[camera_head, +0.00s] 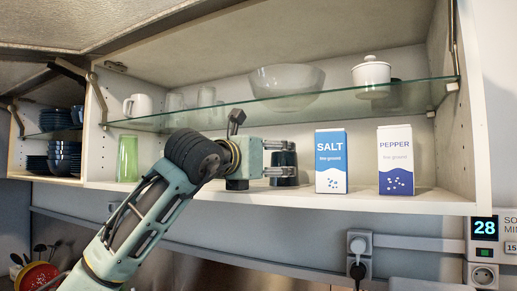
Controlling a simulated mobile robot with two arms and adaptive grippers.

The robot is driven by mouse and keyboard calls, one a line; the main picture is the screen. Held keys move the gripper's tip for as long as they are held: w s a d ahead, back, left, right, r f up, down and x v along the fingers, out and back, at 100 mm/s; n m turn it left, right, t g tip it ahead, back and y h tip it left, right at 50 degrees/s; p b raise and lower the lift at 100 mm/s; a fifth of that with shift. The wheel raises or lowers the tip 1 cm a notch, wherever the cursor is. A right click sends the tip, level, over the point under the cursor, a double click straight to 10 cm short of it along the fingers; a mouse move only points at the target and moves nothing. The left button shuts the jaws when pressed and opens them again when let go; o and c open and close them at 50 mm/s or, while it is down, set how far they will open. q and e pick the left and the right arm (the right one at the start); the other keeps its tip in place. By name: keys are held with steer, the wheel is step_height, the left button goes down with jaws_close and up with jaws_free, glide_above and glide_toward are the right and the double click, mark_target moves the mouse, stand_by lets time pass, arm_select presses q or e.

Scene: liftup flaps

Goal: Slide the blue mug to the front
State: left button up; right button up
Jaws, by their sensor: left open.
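The blue mug (287,159), very dark in this light, stands on the lower shelf (420,201) of the open cabinet, left of the salt box. My left gripper (281,159) reaches in from the left, its fingers pointing right. It is open, with one finger above the other. The fingertips overlap the mug in the picture and hide part of it. I cannot tell whether they touch it. My right gripper is not in view.
A salt box (331,161) and a pepper box (395,160) stand right of the mug. A green glass (127,158) stands at the left. The glass shelf (200,119) above bears a bowl (287,87), a white lidded pot (371,75) and a white mug (138,105).

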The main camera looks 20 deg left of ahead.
mark_target(277, 161)
arm_select(q)
steer(key=p+x, duration=0.3)
steer(key=x, duration=0.2)
steer(key=shift+w+d+r, duration=0.1)
steer(key=shift+w+r, duration=0.05)
steer(key=shift+w, duration=0.15)
steer(key=shift+w+d, duration=0.1)
steer(key=shift+w, duration=0.3)
steer(key=shift+c, duration=1.2)
steer(key=c, duration=1.2)
steer(key=shift+c, duration=0.2)
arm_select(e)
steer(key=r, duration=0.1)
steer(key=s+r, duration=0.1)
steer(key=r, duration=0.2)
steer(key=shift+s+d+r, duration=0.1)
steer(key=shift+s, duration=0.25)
